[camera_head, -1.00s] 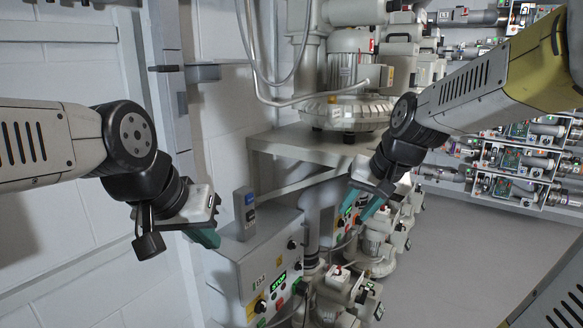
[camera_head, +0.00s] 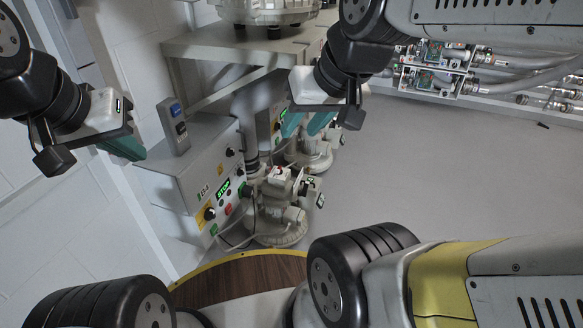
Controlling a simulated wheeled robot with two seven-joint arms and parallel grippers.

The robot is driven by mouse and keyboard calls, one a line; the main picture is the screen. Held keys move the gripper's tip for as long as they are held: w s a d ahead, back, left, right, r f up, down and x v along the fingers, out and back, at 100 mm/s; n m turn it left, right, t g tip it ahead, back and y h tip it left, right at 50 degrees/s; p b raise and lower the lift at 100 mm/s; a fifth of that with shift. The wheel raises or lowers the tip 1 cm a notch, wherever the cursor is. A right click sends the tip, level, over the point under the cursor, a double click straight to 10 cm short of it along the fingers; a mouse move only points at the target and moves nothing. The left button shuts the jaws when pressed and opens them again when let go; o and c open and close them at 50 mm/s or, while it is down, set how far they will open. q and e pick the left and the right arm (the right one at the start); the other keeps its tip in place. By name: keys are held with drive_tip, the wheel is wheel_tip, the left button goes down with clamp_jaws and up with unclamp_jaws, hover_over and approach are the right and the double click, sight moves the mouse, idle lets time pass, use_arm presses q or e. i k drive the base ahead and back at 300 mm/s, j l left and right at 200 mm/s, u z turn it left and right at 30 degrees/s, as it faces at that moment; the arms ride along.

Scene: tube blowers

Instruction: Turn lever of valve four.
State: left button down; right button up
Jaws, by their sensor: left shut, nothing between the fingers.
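I cannot pick out a lever marked as valve four in the head view. A floor-level pump unit (camera_head: 278,212) with small boxes and a red-topped part stands beside the control box (camera_head: 205,172); no lever on it is clear. My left gripper (camera_head: 124,148) is shut and empty, its teal fingers near the top left edge of the control box. My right gripper (camera_head: 306,122) is open, its two teal fingers apart with nothing between them. It hangs in front of the pumps further back, partly hiding them.
A grey handheld-like device (camera_head: 174,125) stands on the control box. A blower on a shelf (camera_head: 245,58) is behind. Pipes with circuit modules (camera_head: 440,70) line the back right. The grey floor (camera_head: 440,170) is clear. My base fills the bottom.

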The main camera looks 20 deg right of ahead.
sight(304, 192)
drive_tip(key=i+l+u, duration=0.15)
drive_tip(key=l, duration=0.65)
drive_tip(key=i+l+u, duration=0.15)
drive_tip(key=i+l, duration=0.15)
drive_tip(key=l, duration=0.5)
drive_tip(key=i+l+u, duration=0.15)
drive_tip(key=l, duration=0.65)
drive_tip(key=i+l+u, duration=0.15)
drive_tip(key=l, duration=0.7)
drive_tip(key=l+u, duration=0.15)
drive_tip(key=l, duration=0.7)
drive_tip(key=j, duration=0.3)
